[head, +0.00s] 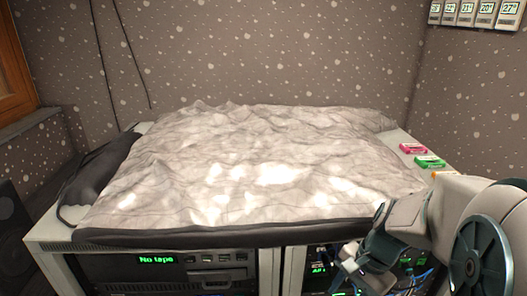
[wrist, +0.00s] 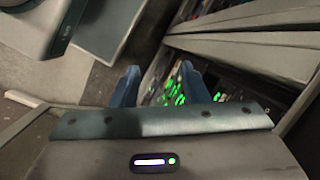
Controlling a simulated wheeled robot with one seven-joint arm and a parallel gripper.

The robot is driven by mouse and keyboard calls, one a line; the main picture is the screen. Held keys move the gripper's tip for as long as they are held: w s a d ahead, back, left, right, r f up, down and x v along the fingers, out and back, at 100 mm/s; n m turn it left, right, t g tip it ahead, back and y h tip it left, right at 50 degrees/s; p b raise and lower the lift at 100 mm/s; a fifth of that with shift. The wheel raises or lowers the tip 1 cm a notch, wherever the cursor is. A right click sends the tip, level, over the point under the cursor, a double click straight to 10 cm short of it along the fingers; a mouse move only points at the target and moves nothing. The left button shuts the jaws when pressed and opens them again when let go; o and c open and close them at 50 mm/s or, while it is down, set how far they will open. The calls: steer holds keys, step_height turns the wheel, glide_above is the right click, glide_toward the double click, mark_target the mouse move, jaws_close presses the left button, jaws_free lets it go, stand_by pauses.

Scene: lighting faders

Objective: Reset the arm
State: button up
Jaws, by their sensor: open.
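My arm reaches in from the right edge of the head view and bends down in front of the desk (head: 50,232). My gripper (wrist: 160,88) shows in the wrist view with its two blue fingers apart and nothing between them. Beyond the fingers is a rack panel with green lights (wrist: 178,90). In the head view the gripper is low at the front right, by the rack, and its fingertips are hard to make out. A crumpled pale cloth (head: 255,165) covers most of the desk top; what lies under it is hidden.
A rack unit reading "No tape" (head: 157,260) sits under the desk at left. Pink (head: 413,148) and green (head: 430,162) small items lie on the desk's right edge. A dark padded item (head: 100,170) lies at left. Small displays (head: 478,12) hang on the right wall.

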steer(key=s+a+r+n+t+h+p, duration=0.2)
steer(key=s+r+n+t+h+p, duration=0.1)
steer(key=r+n, duration=0.7)
steer(key=shift+s+a+r+h+p, duration=0.3)
steer(key=shift+s+a+r, duration=0.1)
steer(key=shift+s, duration=0.3)
